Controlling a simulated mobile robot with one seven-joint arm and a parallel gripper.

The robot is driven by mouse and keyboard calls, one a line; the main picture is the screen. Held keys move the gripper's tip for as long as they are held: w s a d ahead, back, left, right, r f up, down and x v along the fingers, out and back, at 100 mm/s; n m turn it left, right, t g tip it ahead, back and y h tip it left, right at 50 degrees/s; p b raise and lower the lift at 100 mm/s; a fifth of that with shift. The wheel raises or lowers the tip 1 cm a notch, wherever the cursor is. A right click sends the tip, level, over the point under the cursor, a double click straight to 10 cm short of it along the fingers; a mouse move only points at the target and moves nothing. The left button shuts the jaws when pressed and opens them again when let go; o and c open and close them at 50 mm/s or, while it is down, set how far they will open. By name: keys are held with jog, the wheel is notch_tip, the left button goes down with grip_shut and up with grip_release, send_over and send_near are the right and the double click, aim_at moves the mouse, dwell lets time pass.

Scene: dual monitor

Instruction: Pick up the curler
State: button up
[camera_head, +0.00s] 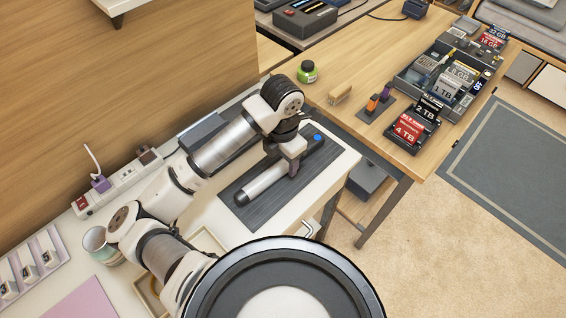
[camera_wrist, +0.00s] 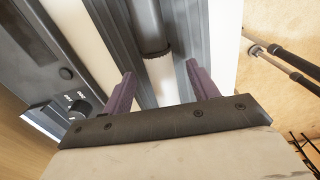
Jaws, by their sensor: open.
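The curler (camera_head: 262,182) is a silver rod with dark ends, lying on a dark grey ridged mat (camera_head: 232,196) on the white counter. A blue spot shows near its far end. My gripper (camera_head: 292,168) points down over the curler's middle and hides part of it. In the wrist view the curler (camera_wrist: 160,72) runs lengthwise between the two purple-grey fingers of my gripper (camera_wrist: 161,85). The fingers are open, one on each side, with gaps to the rod. I cannot tell exactly how low the fingertips are beside it.
A power strip (camera_head: 125,178) and a cup (camera_head: 98,241) stand on the counter's left. A grey box (camera_head: 202,132) lies behind my arm. The wooden table (camera_head: 345,65) at the right holds a green jar (camera_head: 307,71) and drive boxes. The counter's right front corner is clear.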

jog(key=shift+f, duration=1.15)
jog(key=shift+r, duration=0.1)
grip_shut()
